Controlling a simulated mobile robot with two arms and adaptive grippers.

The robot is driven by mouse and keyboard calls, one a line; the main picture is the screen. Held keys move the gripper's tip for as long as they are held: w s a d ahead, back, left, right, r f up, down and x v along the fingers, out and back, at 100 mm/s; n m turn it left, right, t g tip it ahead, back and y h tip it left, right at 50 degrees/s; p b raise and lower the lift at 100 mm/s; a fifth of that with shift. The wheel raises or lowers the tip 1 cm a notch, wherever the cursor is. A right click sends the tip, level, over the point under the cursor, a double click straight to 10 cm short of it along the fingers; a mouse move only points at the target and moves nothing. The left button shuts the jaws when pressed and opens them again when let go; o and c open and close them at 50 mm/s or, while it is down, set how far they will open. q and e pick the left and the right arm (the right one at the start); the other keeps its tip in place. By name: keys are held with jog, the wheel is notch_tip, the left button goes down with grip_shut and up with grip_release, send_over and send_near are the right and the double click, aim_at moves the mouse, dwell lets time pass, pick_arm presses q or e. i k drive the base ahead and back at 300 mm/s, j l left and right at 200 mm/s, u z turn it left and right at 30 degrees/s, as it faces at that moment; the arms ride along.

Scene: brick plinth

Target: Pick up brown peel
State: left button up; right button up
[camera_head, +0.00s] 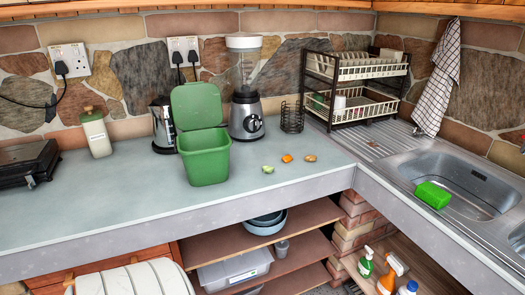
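A small brown peel (310,158) lies on the grey countertop (110,205), to the right of the open green bin (204,160). A small orange piece (287,158) lies just left of it, and a small green piece (268,169) lies further left and nearer the front edge. The three pieces lie apart from each other. The green bin stands upright with its lid raised at the back. Neither of my grippers shows in the head view.
A blender (246,110), a kettle (163,125) and a dark wire holder (292,117) stand behind the pieces. The counter in front of the pieces is clear.

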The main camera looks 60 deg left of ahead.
aim_at(310, 159)
jog(key=u, duration=1.45)
